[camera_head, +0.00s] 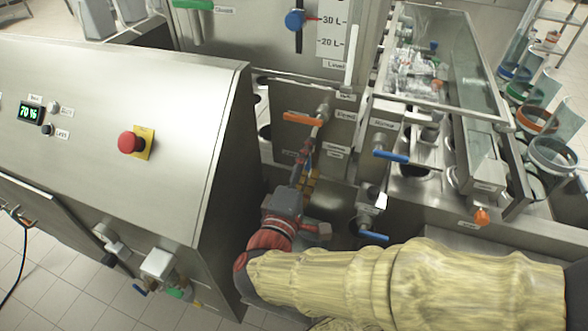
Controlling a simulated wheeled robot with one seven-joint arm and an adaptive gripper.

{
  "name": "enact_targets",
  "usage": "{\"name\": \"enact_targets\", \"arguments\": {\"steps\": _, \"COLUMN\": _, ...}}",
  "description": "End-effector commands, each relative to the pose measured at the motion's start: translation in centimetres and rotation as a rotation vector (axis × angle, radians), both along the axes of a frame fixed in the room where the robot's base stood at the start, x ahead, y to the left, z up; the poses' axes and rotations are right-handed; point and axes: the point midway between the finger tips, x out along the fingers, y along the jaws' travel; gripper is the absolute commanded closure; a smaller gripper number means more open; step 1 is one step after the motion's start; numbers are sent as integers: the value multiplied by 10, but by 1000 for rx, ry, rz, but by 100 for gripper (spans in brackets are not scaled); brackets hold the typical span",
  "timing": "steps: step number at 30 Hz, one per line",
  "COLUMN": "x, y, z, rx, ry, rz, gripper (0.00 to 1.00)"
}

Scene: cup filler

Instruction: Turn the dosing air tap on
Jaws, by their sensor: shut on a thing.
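My gripper (313,135) reaches up from the red wrist joint in the lower middle of the head view. Its narrow fingers meet the orange tap lever (298,118) near the lever's right end and appear shut on it. The lever lies nearly level, pointing left from a metal tap body (324,108) on the steel panel. Small labels stand beside it, but I cannot read any as dosing air. The fingertips are small and partly merge with the tap, so the exact grip is hard to see.
Blue-handled taps (391,156) (373,236) stand right of my gripper. A steel cabinet with a red stop button (131,142) and a lit display (31,112) fills the left. An orange knob (482,217) and a clear-covered trough (440,60) are at right.

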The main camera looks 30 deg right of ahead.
Motion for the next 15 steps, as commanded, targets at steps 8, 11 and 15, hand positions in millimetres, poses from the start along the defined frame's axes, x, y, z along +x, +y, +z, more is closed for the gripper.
{"name": "enact_targets", "arguments": {"steps": 8, "x": -1, "y": -10, "z": -1, "rx": 28, "ry": -25, "rz": 0, "gripper": 82}}
{"name": "enact_targets", "arguments": {"steps": 11, "x": -1, "y": -10, "z": -1, "rx": 29, "ry": -26, "rz": 0, "gripper": 82}}
{"name": "enact_targets", "arguments": {"steps": 15, "x": 0, "y": -10, "z": -1, "rx": 29, "ry": -26, "rz": 0, "gripper": 82}}
